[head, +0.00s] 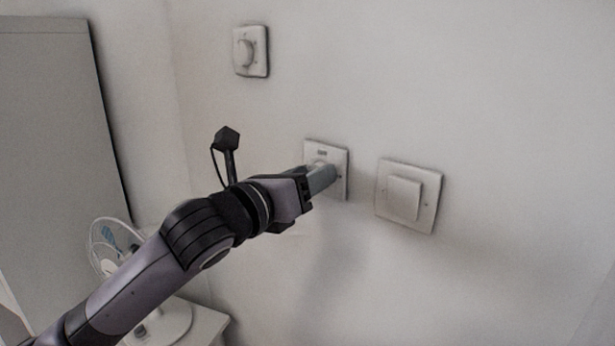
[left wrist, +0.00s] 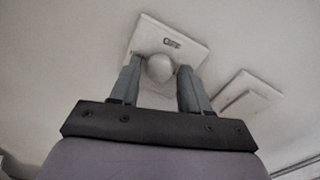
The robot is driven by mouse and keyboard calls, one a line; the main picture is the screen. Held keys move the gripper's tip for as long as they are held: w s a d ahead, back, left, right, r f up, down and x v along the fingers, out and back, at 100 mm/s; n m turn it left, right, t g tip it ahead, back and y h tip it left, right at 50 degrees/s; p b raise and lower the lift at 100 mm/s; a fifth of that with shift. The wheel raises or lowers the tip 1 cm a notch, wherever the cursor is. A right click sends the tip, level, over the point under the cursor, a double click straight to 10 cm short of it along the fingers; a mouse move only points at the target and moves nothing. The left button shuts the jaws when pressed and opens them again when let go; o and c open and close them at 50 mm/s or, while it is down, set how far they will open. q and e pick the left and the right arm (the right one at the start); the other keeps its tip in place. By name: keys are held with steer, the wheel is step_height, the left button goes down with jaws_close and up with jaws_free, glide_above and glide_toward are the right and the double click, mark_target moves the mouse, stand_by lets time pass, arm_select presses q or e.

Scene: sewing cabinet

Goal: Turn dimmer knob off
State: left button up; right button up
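A white wall plate (head: 339,157) with a small dark marking near its top is in the middle of the head view. In the left wrist view this plate (left wrist: 190,48) carries a round pale knob (left wrist: 160,68). My left gripper (head: 322,178) reaches the plate from the left and hides most of its knob in the head view. In the left wrist view its two grey fingers stand apart, one on each side of the knob, with a narrow gap seeming to show on both sides. Contact is hard to judge. My right gripper is not in view.
Another plate with a round knob (head: 246,53) is higher on the wall, to the left. A square rocker switch (head: 405,197) sits close to the right. A white fan (head: 108,245) stands on a white surface (head: 208,326) at lower left, near a grey panel (head: 55,120).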

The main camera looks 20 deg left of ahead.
arm_select(q)
steer(key=c, duration=0.7)
